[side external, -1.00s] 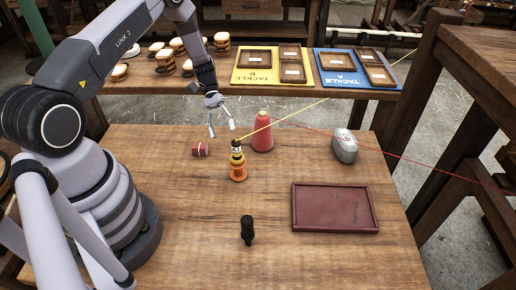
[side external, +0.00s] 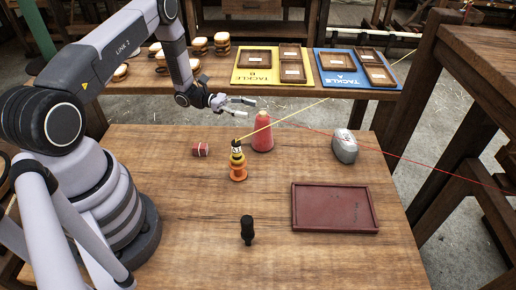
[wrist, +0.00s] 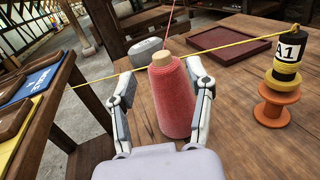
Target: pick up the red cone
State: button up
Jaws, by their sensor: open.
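The red cone (side external: 262,133) is a cone of red thread with a tan top, standing upright at the back of the work table. It also shows in the wrist view (wrist: 172,98), where it stands between the fingers. My gripper (side external: 254,106) is open and points sideways to the right, above and to the left of the cone's top in the side view. In the wrist view my gripper (wrist: 160,88) has one finger on each side of the cone. I cannot tell whether either finger touches it.
A yellow-and-black spool stack on an orange base (side external: 238,162) stands front-left of the cone. A yellow line (side external: 290,114) and a red line (side external: 400,157) run near the cone. A small red roll (side external: 200,149), a grey object (side external: 345,146), a maroon tray (side external: 335,228) and a black peg (side external: 247,231) lie around.

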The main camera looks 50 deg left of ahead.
aim_at(263, 112)
jog(key=x, duration=0.5)
jog(key=shift+d, duration=0.15)
jog(key=shift+c, duration=0.3)
grip_shut()
